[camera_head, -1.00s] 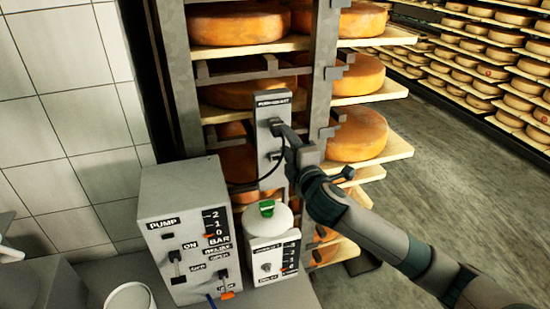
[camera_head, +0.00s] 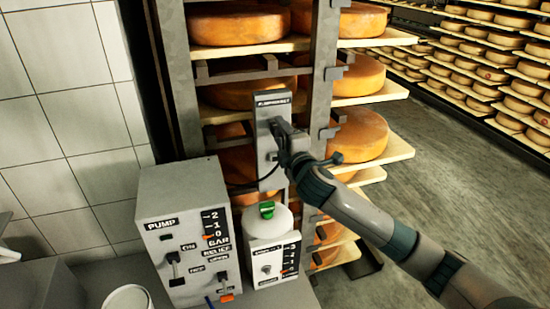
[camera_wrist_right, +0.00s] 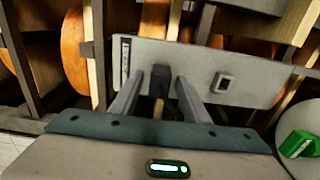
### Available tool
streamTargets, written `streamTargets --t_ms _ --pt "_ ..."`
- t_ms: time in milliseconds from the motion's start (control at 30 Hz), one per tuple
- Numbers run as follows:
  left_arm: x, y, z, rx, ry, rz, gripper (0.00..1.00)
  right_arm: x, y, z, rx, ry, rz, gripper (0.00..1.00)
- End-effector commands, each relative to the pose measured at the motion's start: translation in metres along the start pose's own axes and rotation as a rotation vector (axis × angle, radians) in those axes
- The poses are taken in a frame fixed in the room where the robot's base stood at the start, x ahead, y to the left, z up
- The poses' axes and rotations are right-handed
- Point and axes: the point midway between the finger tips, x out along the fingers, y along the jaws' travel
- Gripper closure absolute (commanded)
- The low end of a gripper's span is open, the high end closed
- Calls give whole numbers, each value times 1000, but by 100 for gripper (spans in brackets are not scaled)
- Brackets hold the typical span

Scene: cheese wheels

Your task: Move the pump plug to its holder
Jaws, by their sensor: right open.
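A grey upright panel (camera_head: 270,103) with a label at its top stands in front of the cheese rack. The dark pump plug (camera_wrist_right: 160,76) sits at the panel's labelled end, with a dark cable (camera_head: 262,179) looping down from that area. My right gripper (camera_wrist_right: 161,84) is open, its fingers on either side of the plug with visible gaps. In the head view my right gripper (camera_head: 282,140) partly hides the plug. A small square fitting (camera_wrist_right: 225,83), possibly the holder, is empty farther along the panel. My left gripper is not in view.
A grey pump box (camera_head: 185,205) with switches stands at lower left, beside a white container with a green knob (camera_head: 267,208). Cheese wheels on boards (camera_head: 357,135) are close behind and right of the panel. The floor (camera_head: 460,190) at right is clear.

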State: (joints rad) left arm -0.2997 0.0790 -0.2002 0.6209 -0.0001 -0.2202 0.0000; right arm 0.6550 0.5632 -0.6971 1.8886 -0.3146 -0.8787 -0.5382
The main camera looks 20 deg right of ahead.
Motion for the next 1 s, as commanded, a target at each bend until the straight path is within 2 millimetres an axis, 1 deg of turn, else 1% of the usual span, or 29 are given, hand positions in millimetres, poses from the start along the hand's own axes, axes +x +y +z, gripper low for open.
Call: streamTargets --t_ms 333,600,633,800,1000 --pt "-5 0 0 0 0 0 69 0 1 0 1 1 -1 58" --pt "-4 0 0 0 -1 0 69 0 0 0 0 1 0 58" --pt "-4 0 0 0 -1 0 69 0 0 0 0 1 0 60" --pt "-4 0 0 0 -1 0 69 0 0 0 0 0 0 100" --pt "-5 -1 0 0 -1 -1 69 -1 0 0 0 0 0 100"
